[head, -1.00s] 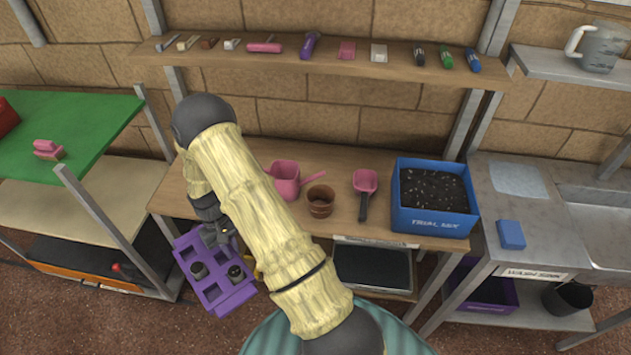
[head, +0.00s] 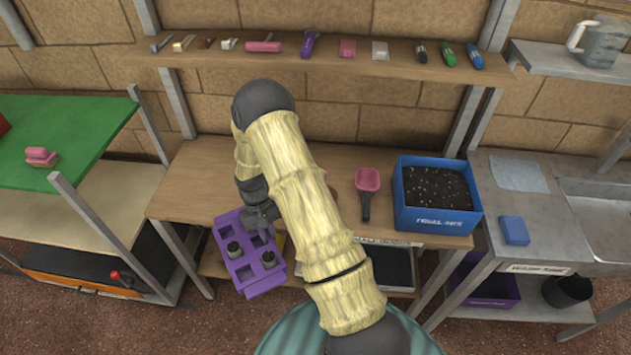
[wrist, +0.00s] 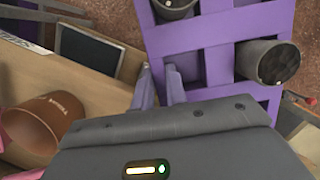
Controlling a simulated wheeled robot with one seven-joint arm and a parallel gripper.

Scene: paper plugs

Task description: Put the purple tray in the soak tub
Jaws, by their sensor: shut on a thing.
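The purple tray (head: 243,285) hangs in front of the bench's left part in the head view, tilted, with open square cells. Two dark plug pots (head: 235,250) (head: 268,260) sit in its cells. My gripper (head: 262,218) is shut on the tray's far edge. In the wrist view my gripper (wrist: 158,80) has its fingers at a bar of the purple tray (wrist: 215,33), pots on either side. I cannot read which vessel is the soak tub. A dark, shallow tub (head: 393,268) stands under the bench behind a label, partly hidden by my arm.
The bench (head: 190,190) holds a pink scoop (head: 367,180) and a blue soil box (head: 437,215). A purple crate (head: 497,287) and black bucket (head: 567,290) stand under the sink. A green-topped rack (head: 75,125) is left.

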